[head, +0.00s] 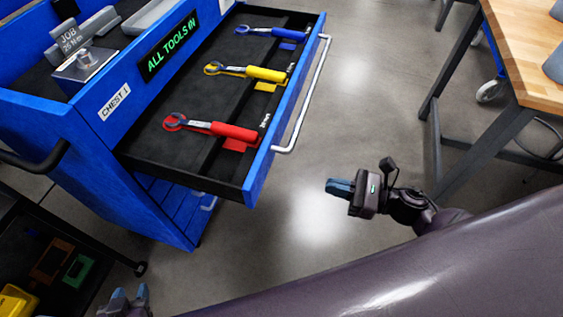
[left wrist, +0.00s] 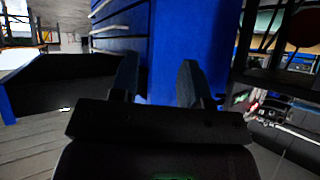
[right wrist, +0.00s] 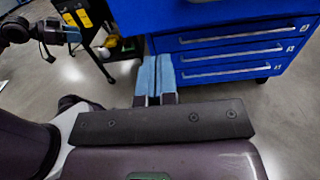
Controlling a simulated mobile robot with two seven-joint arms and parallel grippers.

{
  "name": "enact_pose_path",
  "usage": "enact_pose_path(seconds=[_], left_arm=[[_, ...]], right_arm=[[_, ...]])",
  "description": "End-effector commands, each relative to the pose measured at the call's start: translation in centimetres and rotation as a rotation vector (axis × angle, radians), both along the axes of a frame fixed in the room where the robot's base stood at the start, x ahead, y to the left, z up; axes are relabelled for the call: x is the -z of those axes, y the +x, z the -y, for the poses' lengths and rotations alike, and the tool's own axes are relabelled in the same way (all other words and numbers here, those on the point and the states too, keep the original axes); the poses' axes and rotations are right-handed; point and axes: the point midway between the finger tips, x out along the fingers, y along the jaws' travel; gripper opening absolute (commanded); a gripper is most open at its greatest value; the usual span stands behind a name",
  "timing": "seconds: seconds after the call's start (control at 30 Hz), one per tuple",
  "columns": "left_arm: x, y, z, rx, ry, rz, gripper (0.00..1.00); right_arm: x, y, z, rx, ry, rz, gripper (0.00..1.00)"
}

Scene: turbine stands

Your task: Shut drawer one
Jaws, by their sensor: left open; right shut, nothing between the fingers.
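The open top drawer (head: 258,165) of the blue chest marked CHEST 1 (head: 115,101) is pulled far out, with its silver handle (head: 302,105) along the front. Red (head: 222,129), yellow (head: 258,73) and blue (head: 285,34) handled wrenches lie in it. I cannot read a number on this drawer. My right gripper (head: 333,187) is shut and empty, apart from the drawer, to the right of its front. My left gripper (head: 128,297) is open and empty, low near the chest's lower corner; its fingers also show in the left wrist view (left wrist: 158,82).
Lower drawers (right wrist: 235,62) of the chest look shut in the right wrist view. A dark cart (head: 60,245) with coloured items stands at lower left. A wooden-topped workbench (head: 525,60) is at right. Grey floor (head: 375,90) lies clear between bench and drawer.

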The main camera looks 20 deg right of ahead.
Motion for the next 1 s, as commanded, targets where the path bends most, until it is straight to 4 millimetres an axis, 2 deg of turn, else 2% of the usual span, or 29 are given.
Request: enact_pose_path(seconds=[0.17,0.8,1.0], left_arm=[[-0.1,0.0,0.0,-0.001,0.001,0.001,0.43],[-0.8,0.0,-0.2,-0.004,0.001,0.003,0.43],[-1.0,-0.1,-0.2,-0.006,0.002,0.005,0.43]], right_arm=[[-0.1,0.8,-1.1,0.001,-0.001,0.007,0.0],[-0.2,6.7,-9.9,0.001,0.0,0.005,0.0],[-0.1,7.7,-11.3,0.003,0.0,0.004,0.0]])
